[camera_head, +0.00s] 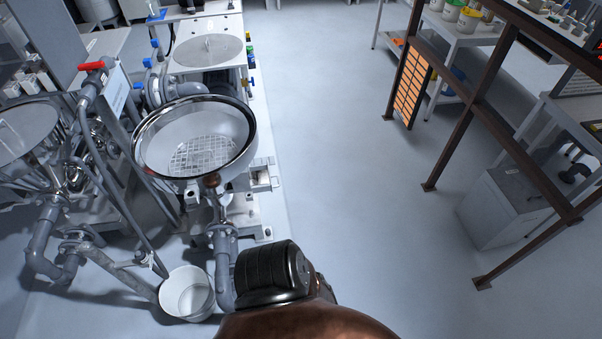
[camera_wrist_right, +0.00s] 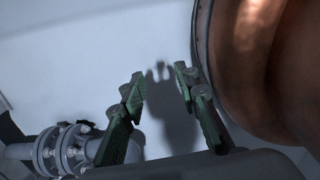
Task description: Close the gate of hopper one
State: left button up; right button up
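A round hopper (camera_head: 243,150) with a shiny dark rim and a wire grid inside stands left of centre in the head view. A second round hopper (camera_head: 22,130) is cut off by the left edge. I cannot tell which is hopper one. A small brown knob (camera_head: 212,180) shows at the front of the nearer hopper's rim. No gate can be made out clearly, so I cannot tell how it stands. My right gripper (camera_wrist_right: 160,76) is open and empty in the right wrist view, with its shadow on the pale surface beyond. My left gripper is not in view.
A white bucket (camera_head: 187,293) stands on the floor below the hopper, beside grey pipes (camera_head: 226,270). A red-handled valve (camera_head: 92,66) is at upper left. A flanged pipe (camera_wrist_right: 66,150) is left of my right gripper. Brown framing (camera_head: 462,120) stands right; the middle floor is clear.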

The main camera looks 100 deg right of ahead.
aim_at(258, 174)
jog(key=u, duration=0.05)
jog(key=k, duration=0.85)
jog(key=z, duration=2.45)
jog(key=k, duration=1.1)
jog(key=z, duration=0.75)
jog(key=i, duration=0.7)
jog(key=u, duration=0.5)
jog(key=i, duration=0.8)
jog(key=u, duration=0.8)
